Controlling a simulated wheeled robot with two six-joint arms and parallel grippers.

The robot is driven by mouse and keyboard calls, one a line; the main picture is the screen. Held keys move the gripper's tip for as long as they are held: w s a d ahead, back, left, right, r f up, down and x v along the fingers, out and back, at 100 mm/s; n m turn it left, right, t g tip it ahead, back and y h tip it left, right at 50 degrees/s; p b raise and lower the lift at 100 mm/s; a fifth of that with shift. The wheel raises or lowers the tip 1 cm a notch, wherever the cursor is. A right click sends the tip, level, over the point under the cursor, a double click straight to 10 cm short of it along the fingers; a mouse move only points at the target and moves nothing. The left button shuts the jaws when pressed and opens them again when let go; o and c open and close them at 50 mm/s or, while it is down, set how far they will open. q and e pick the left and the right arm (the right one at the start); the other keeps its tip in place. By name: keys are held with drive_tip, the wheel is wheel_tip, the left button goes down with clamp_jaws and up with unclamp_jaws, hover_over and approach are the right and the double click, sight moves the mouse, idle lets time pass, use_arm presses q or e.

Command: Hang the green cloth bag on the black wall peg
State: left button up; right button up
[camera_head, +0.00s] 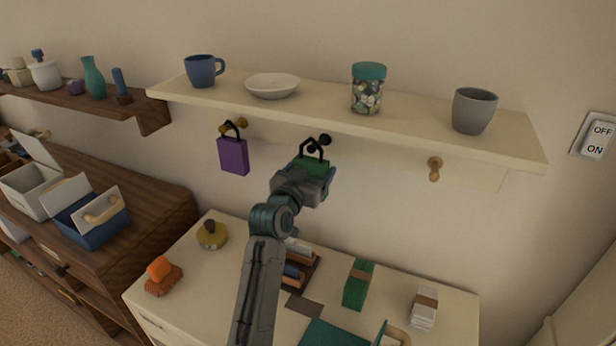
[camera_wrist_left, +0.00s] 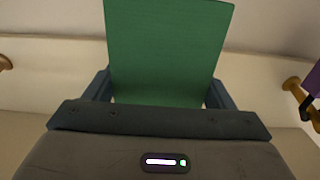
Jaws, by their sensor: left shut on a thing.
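The green cloth bag (camera_head: 316,166) is upright under the cream shelf, with its dark handle loop standing up from its top. It also fills the top middle of the left wrist view (camera_wrist_left: 168,50). My left gripper (camera_head: 312,184) is shut on the bag's lower part and hides some of it. The black wall peg (camera_head: 325,140) shows just right of the loop's top. I cannot tell whether the loop is around the peg or in front of it. My right gripper is not in view.
A purple bag (camera_head: 233,156) hangs on a brass peg (camera_head: 238,124) to the left. A wooden peg (camera_head: 434,169) to the right is bare. The cream shelf (camera_head: 400,130) above carries a mug, bowl, jar and cup. Several items stand on the white cabinet (camera_head: 190,275) below.

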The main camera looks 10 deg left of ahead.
use_arm(q)
drive_tip(key=shift+w+d+f+b, duration=0.15)
drive_tip(key=shift+w+b, duration=0.15)
drive_tip(key=shift+w, duration=0.5)
drive_tip(key=shift+w+d+f, duration=0.1)
drive_tip(key=shift+w+f, duration=0.15)
drive_tip(key=shift+w, duration=0.25)
drive_tip(key=shift+w+f, duration=0.1)
drive_tip(key=shift+f, duration=0.05)
